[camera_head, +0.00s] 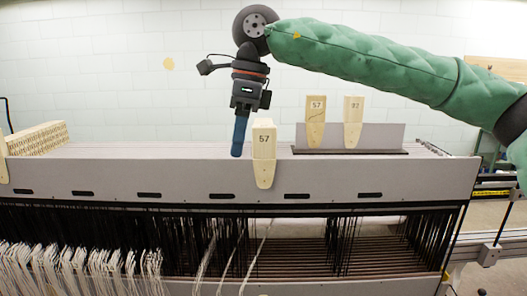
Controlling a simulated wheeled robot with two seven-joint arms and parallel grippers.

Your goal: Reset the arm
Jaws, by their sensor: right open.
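My right arm comes in from the right in a green padded sleeve. Its gripper (238,148) points down with blue fingers over the top of the loom frame, just left of a pale wooden block marked 57 (264,142). The fingers look apart from the block, with nothing seen between them; they overlap in this side-on view. The block stands upright on the front edge of the grey loom beam (330,182). My left gripper is not in view.
Two more numbered wooden blocks, one marked 57 (316,108) and another (353,110), stand by a grey upright plate (385,136) at the back. A row of pale blocks (37,138) sits at the left. White threads (80,268) hang below the beam.

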